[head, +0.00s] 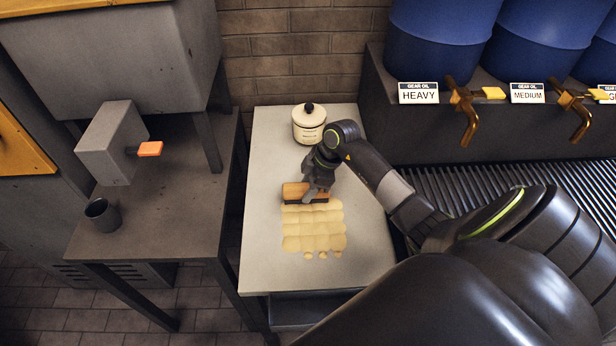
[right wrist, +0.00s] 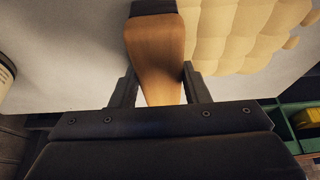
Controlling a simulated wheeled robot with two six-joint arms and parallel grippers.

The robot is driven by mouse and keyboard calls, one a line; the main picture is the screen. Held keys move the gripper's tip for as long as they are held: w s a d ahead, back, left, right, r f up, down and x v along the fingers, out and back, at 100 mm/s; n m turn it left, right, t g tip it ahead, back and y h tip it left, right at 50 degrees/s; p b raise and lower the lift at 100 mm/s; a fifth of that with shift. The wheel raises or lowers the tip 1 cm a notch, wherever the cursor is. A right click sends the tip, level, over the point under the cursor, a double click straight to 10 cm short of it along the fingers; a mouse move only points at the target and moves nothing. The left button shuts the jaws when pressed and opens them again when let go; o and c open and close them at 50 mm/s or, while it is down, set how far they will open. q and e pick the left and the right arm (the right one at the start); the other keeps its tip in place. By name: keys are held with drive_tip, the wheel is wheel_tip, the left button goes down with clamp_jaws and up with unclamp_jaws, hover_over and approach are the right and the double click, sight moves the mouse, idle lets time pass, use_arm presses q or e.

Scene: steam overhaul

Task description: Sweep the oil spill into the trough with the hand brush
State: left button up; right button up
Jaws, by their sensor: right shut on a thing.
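The hand brush (head: 296,192) has a wooden back and dark bristles. My right gripper (head: 316,190) is shut on it, and the wooden handle (right wrist: 156,55) shows between the fingers in the right wrist view. The brush is at the far edge of the oil spill (head: 313,228), a pale yellow patch on the grey table (head: 265,240). The spill also shows in the right wrist view (right wrist: 235,35). A few small drops lie at its near edge. I cannot tell the trough for certain; a dark tray edge (head: 300,310) shows below the table's near edge. My left gripper is not in view.
A cream lidded canister (head: 309,125) stands at the table's back. Blue drums (head: 440,45) with brass taps (head: 467,115) stand on the right above a ribbed grate (head: 490,190). A dark bench (head: 165,215) with a grey cup (head: 102,214) is on the left.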

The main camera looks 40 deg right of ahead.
drive_tip(key=shift+s+a+r+p, duration=0.1)
drive_tip(key=shift+s+a+p, duration=0.2)
drive_tip(key=shift+s, duration=0.15)
drive_tip(key=shift+s+a+p, duration=0.45)
drive_tip(key=shift+s+p, duration=0.25)
drive_tip(key=shift+p, duration=0.15)
drive_tip(key=shift+s+a+p, duration=0.35)
drive_tip(key=shift+s+p, duration=0.15)
drive_tip(key=shift+s, duration=0.15)
drive_tip(key=shift+s+a+p, duration=0.3)
drive_tip(key=shift+s+p, duration=0.15)
drive_tip(key=shift+p, duration=0.1)
drive_tip(key=shift+s+a+p, duration=0.35)
drive_tip(key=shift+s+p, duration=0.15)
drive_tip(key=shift+s, duration=0.1)
drive_tip(key=shift+s+a+f, duration=0.15)
drive_tip(key=shift+s+f, duration=0.1)
drive_tip(key=shift+f, duration=0.05)
drive_tip(key=shift+s+a+r+p, duration=0.1)
drive_tip(key=shift+s+a+p, duration=0.15)
drive_tip(key=shift+s+p, duration=0.3)
drive_tip(key=shift+s+a+r+p, duration=0.1)
drive_tip(key=shift+s+a+p, duration=0.25)
drive_tip(key=shift+p, duration=0.3)
drive_tip(key=shift+s+a+f+p, duration=0.15)
drive_tip(key=shift+s+p, duration=0.2)
drive_tip(key=shift+s, duration=0.15)
